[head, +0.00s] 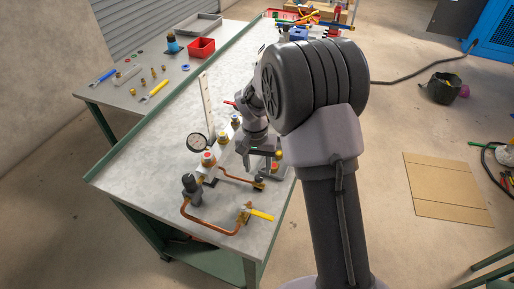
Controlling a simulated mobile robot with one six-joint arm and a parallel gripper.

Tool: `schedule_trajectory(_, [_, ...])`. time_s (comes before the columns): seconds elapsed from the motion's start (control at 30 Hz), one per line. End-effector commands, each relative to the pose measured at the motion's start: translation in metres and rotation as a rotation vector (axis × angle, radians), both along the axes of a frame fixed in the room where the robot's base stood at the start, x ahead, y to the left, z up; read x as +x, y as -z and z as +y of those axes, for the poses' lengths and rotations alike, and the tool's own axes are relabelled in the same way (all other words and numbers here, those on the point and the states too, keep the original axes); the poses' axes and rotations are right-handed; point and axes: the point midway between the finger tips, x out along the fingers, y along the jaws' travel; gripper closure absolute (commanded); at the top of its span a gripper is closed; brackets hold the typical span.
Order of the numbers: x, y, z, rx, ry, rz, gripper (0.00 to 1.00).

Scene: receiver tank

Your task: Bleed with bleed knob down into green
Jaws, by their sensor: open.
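I cannot tell which part is the bleed knob. My gripper (264,172) is open and points down over the right end of the assembly, close to a red-and-green-topped part (275,166). My arm hides some of the fittings behind it.
A yellow-handled valve (259,214) and a bent copper pipe (208,226) lie at the bench's front. A tall pale plate (206,102) stands behind the gauge. A side table holds tools and a red bin (201,48). The bench's left part is clear.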

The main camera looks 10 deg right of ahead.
Motion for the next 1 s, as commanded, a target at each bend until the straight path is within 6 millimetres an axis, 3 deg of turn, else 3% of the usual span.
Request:
schedule_trajectory(0.03, [0.002,-0.024,0.001,0.0,0.001,-0.005,0.52])
schedule_trajectory(0.2, [0.003,-0.082,0.003,0.0,0.001,-0.005,0.52])
schedule_trajectory(0.4, [0.003,-0.125,0.005,0.0,0.0,-0.003,0.52])
schedule_trajectory(0.57, [0.003,-0.135,0.005,0.0,-0.001,-0.001,0.52])
schedule_trajectory(1.0, [0.001,-0.137,0.005,0.002,0.0,-0.007,0.52])
